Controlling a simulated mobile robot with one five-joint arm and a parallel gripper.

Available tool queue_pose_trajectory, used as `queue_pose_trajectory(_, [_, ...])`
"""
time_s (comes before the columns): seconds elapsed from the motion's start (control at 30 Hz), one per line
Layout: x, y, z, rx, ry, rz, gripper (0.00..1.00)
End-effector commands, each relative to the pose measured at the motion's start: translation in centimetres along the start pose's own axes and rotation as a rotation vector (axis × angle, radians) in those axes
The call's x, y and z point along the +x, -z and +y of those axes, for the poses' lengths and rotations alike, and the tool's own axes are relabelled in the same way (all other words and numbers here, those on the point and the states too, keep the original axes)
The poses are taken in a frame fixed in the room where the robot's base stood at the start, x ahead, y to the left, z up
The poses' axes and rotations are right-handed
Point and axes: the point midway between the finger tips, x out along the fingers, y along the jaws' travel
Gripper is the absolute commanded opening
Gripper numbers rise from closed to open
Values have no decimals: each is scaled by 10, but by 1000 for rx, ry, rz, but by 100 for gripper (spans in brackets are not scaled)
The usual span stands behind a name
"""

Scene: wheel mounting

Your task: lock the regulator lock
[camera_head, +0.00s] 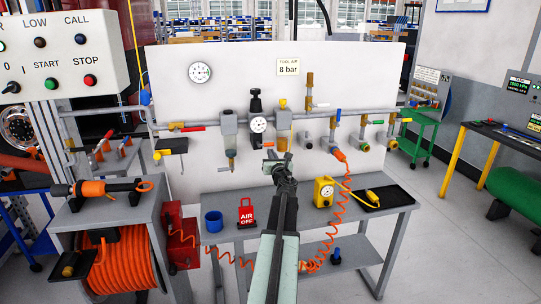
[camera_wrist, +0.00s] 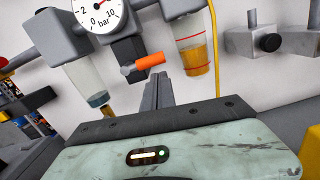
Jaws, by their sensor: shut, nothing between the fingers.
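The regulator (camera_head: 257,125) with its black top knob and round gauge hangs on the pipe of the white panel. In the wrist view its gauge (camera_wrist: 97,14) is cut by the top edge. In the head view my gripper (camera_head: 272,162) is below the regulator.
A filter bowl (camera_wrist: 88,82) hangs left of the regulator and an amber lubricator bowl (camera_wrist: 193,50) hangs right, close to my gripper. The grey bench (camera_head: 300,205) below holds a blue cup (camera_head: 213,221), a red "AIR OFF" tag (camera_head: 246,212) and a yellow gauge box (camera_head: 325,190).

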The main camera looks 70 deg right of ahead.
Motion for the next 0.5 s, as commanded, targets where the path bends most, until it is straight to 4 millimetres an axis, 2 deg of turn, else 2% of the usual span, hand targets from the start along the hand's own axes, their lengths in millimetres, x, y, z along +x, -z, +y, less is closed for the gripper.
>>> queue_pose_trajectory(0.03, [-2, 16, 1, 0, -2, 0, 0])
queue_pose_trajectory(0.17, [-8, 47, 5, 0, -11, 1, 0])
queue_pose_trajectory(0.2, [-25, 36, 5, 0, -8, 1, 0])
queue_pose_trajectory(0.3, [-55, 33, 6, 0, -8, 1, 0])
queue_pose_trajectory(0.5, [-94, 33, 8, -1, -12, 1, 0])
